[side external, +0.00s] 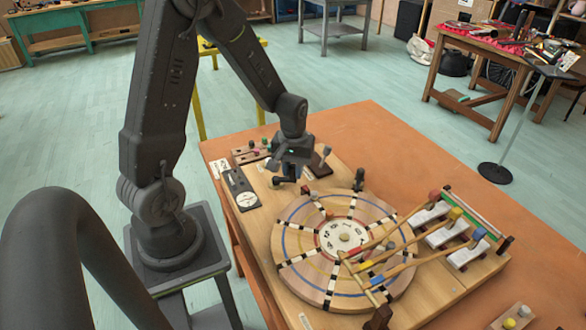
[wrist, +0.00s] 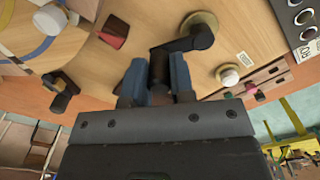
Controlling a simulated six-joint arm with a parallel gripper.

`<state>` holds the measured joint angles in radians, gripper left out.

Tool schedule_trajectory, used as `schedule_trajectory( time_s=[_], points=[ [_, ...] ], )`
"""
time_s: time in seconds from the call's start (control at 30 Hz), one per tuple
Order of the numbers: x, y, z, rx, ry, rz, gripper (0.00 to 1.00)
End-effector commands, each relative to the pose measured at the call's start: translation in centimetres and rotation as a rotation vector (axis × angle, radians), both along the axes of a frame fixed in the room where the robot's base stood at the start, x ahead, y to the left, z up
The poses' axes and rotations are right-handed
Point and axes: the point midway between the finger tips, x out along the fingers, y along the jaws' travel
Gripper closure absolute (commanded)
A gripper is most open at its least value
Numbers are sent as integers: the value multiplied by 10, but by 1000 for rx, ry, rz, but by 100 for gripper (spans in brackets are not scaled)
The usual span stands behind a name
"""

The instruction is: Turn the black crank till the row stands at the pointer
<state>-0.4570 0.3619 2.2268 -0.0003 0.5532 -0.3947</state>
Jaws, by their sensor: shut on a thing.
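The black crank shows in the wrist view (wrist: 198,32), its arm running from a round hub to an upright grip. My gripper (wrist: 156,72) is shut on that grip, with one blue-grey finger on each side. In the side view my gripper (side external: 290,172) is over the far left part of the wooden base, and the crank (side external: 281,181) shows partly below it. The large round wheel (side external: 300,212) has dark-and-white rows running outward and coloured rings. I cannot make out for certain which part is the pointer.
Several mallets with coloured heads (side external: 454,214) reach over the wheel's right side beside pale bars (side external: 468,254). A small panel with a white dial (side external: 246,199) lies left of my gripper. A dark red block (wrist: 115,28) is close to the crank.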

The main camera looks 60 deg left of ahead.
Motion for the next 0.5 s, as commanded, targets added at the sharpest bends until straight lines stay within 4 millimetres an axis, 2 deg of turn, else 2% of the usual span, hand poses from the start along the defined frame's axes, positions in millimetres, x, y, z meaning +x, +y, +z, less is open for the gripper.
schedule_trajectory(
  time_s=[0.07, 0.1, 0.37, 0.5],
  points=[
    [1, 0, 1, 2, -3, -1, 100],
    [1, 0, 1, 2, -3, -1, 76],
    [0, 0, 0, 1, -2, -1, 52],
    [0, 0, 0, 1, -1, -2, 52]
  ],
)
